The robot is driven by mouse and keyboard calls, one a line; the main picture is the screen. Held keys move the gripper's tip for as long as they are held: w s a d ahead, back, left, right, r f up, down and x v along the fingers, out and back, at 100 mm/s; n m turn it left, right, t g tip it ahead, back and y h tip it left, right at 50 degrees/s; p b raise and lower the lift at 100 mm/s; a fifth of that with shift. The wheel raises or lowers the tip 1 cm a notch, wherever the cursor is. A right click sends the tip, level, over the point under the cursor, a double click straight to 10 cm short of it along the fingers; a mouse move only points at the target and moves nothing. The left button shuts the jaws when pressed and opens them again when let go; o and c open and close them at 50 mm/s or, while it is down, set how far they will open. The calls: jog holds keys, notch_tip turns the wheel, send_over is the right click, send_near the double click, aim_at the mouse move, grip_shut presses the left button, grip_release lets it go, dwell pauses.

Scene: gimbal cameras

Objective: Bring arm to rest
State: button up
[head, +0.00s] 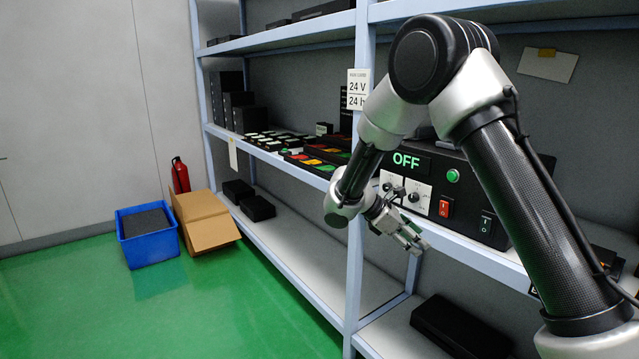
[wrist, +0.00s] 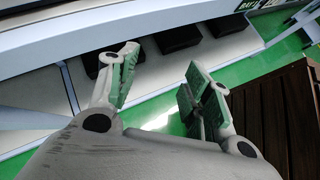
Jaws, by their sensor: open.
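My gripper (head: 410,236) is in front of the shelf rack, just off the edge of the middle shelf, below and in front of a black control box (head: 487,200) whose display reads OFF. My arm is bent, with its elbow high in front of the rack. In the wrist view my gripper (wrist: 164,88) has its two fingers well apart, with nothing between them but green floor and shelf behind. The box carries a lit green button, a red switch, a dark switch and white panels with knobs, partly hidden by my arm.
The shelf rack (head: 356,200) has blue-grey posts and black items on its shelves. A blue crate (head: 128,250), a cardboard box (head: 204,222) and a red extinguisher (head: 180,175) stand at the left wall. Brown wooden slats (wrist: 285,125) show in the wrist view. Green floor at left front is clear.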

jog(key=s+d+r+m+t+y, duration=0.1)
jog(key=s+d+r+m+y, duration=0.2)
jog(key=s+r+m, duration=0.3)
jog(key=s+d+r+m+t+y, duration=0.1)
jog(key=s+d+r+m+y, duration=0.2)
jog(key=s, duration=1.2)
jog(key=s+d+r+m+t+y, duration=0.1)
jog(key=s+d+r+m+y, duration=0.3)
jog(key=s+r+m, duration=0.4)
jog(key=shift+s+d+r+m+t, duration=0.35)
jog(key=shift+s+d, duration=0.4)
jog(key=shift+s, duration=0.5)
